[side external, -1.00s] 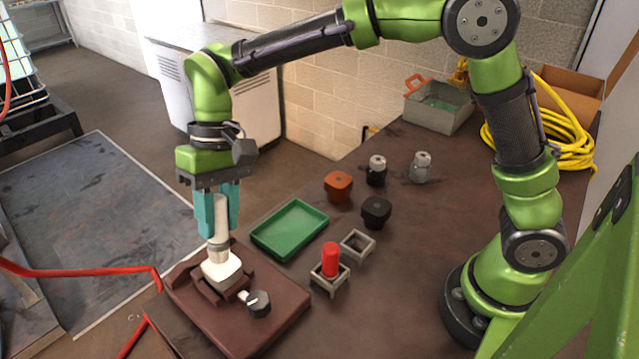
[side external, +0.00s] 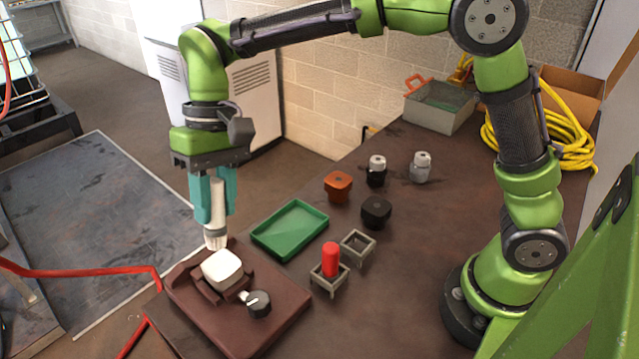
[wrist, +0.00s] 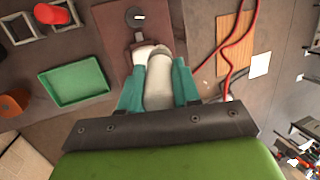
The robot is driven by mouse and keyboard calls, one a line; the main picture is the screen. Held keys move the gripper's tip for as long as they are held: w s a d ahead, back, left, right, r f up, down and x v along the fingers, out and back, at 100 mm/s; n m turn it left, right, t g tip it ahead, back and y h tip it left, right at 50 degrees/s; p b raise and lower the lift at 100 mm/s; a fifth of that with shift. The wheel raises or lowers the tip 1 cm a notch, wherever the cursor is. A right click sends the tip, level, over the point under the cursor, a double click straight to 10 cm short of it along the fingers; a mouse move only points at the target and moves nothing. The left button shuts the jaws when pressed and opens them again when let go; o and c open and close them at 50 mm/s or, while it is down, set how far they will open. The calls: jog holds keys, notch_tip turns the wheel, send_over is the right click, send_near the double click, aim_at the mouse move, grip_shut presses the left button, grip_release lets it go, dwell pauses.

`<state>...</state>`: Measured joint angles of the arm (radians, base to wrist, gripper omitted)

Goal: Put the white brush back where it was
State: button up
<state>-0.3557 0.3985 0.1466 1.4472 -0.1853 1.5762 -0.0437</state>
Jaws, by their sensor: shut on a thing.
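My gripper (side external: 213,205) has teal fingers and is shut on the white brush (side external: 216,228). The brush hangs upright between the fingers, its pale bristle end down. It is in the air behind and slightly left of the white block (side external: 222,268), apart from it in the side view. The white block sits in the dark red-brown fixture (side external: 280,325), which has a black knob (side external: 258,304). In the wrist view the brush (wrist: 159,85) fills the gap between the fingers and partly hides the white block (wrist: 145,53).
A red cylinder (side external: 330,258) stands in one small square stand; another square stand (side external: 358,244) is empty. Orange (side external: 338,186) and black (side external: 376,211) knobbed pieces stand farther back. A red hose (side external: 80,271) runs at the left.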

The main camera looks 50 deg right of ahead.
jog(key=s+d+f+t+h, duration=0.1)
jog(key=s+d, duration=0.2)
jog(key=d, duration=0.5)
jog(key=s+d+f+h, duration=0.1)
jog(key=s+d, duration=0.2)
jog(key=d, duration=0.6)
jog(key=s+d+f+n+h, duration=0.1)
jog(key=s+d+f+n, duration=0.2)
jog(key=s+d+f, duration=0.2)
jog(key=shift+t, duration=0.4)
notch_tip(320, 180, down, 10)
jog(key=shift+w+d+r, duration=0.1)
jog(key=shift+d+r, duration=0.05)
jog(key=o, duration=1.1)
jog(key=shift+c, duration=0.2)
